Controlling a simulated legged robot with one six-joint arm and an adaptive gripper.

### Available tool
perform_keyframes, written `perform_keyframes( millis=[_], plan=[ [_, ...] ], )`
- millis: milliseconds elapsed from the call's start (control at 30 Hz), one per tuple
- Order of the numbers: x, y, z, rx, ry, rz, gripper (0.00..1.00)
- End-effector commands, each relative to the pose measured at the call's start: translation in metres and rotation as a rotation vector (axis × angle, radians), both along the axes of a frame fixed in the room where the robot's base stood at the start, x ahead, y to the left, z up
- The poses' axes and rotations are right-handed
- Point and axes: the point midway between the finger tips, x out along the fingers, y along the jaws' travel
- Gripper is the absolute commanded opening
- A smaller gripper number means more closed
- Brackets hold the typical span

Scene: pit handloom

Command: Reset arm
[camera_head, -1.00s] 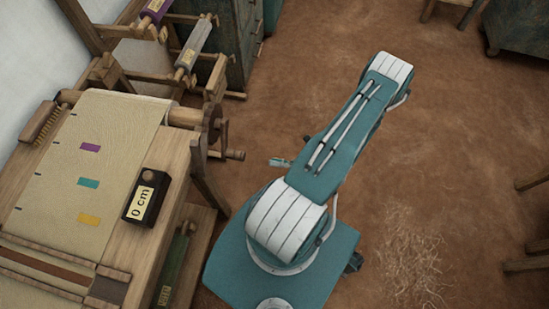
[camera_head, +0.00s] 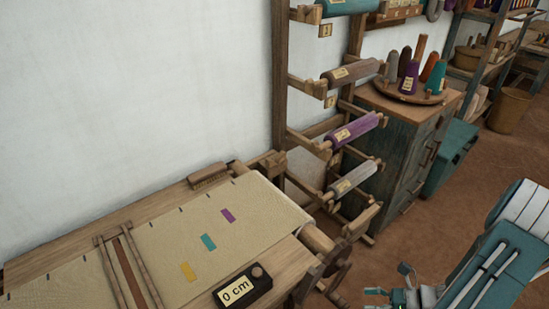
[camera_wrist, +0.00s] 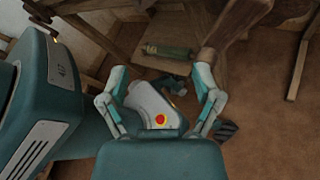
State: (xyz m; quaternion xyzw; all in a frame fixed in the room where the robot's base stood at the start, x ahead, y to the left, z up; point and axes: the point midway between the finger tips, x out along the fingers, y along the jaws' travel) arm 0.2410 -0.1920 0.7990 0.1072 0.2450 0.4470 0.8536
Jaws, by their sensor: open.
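My gripper (camera_wrist: 162,80) is open and empty in the wrist view, its two teal and white fingers spread apart. Below and between them shows part of my own body with a red button. My arm is folded at the lower right of the head view, beside the loom and apart from it. Small parts that look like my gripper show at the bottom edge there, partly cut off.
The loom's cloth (camera_head: 150,240) with purple, teal and yellow patches is at lower left, beside a black "0 cm" counter (camera_head: 243,291). A rack holds rolls, including a purple roll (camera_head: 355,131). A cabinet (camera_head: 405,150) carries a tray of cones. Brown floor (camera_head: 425,235) is open between cabinet and arm.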

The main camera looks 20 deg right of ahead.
Motion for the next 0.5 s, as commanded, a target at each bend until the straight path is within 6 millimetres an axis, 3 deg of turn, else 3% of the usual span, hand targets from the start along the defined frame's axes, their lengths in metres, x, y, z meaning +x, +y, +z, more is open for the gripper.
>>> perform_keyframes(
  millis=[500],
  plan=[
    [0.038,0.055,0.106,-0.555,-0.261,0.689,0.82]
  ],
)
